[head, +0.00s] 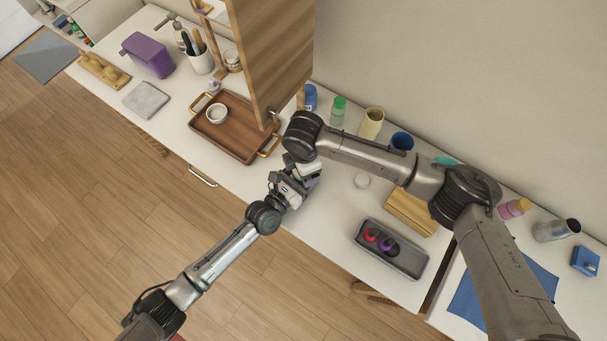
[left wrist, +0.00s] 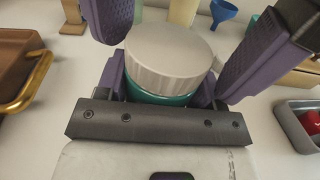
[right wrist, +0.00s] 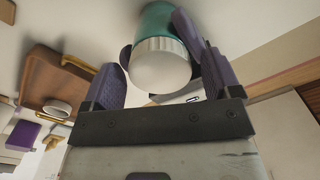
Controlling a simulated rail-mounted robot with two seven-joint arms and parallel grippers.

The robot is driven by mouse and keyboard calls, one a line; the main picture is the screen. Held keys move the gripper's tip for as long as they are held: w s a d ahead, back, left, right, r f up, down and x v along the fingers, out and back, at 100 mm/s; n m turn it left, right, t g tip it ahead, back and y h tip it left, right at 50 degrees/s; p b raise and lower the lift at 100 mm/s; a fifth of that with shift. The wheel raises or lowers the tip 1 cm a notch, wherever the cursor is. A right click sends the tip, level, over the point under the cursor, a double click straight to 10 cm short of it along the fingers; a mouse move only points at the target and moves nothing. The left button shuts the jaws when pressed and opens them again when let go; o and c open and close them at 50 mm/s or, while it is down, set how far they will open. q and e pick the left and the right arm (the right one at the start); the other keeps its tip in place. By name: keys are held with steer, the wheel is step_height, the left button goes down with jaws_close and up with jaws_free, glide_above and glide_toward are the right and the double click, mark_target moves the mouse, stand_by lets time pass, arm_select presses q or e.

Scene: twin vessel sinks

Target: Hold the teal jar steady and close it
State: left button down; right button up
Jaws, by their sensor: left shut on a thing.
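The teal jar (left wrist: 160,99) stands between the fingers of my left gripper (head: 292,190), which is shut on its body. A ribbed white lid (left wrist: 170,60) sits on top of the jar; I cannot tell how tightly it is on. The jar (right wrist: 155,20) and lid (right wrist: 161,64) also show in the right wrist view. My right gripper (head: 306,172) is at the lid, with its fingers spread on either side and visible gaps to it. In the head view the grippers hide the jar.
A wooden tray (head: 243,139) with a small white cup (head: 216,113) lies to the left. An open wooden cabinet door (head: 268,50) hangs above it. A grey bin (head: 408,258) with red and purple items and a wooden box (head: 410,211) are to the right. Bottles and cups line the wall.

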steer(key=shift+r, duration=2.25)
steer(key=shift+r+n, duration=1)
steer(key=shift+r, duration=0.75)
steer(key=shift+c, duration=0.2)
steer(key=shift+f, duration=4.05)
steer(key=shift+c, duration=0.2)
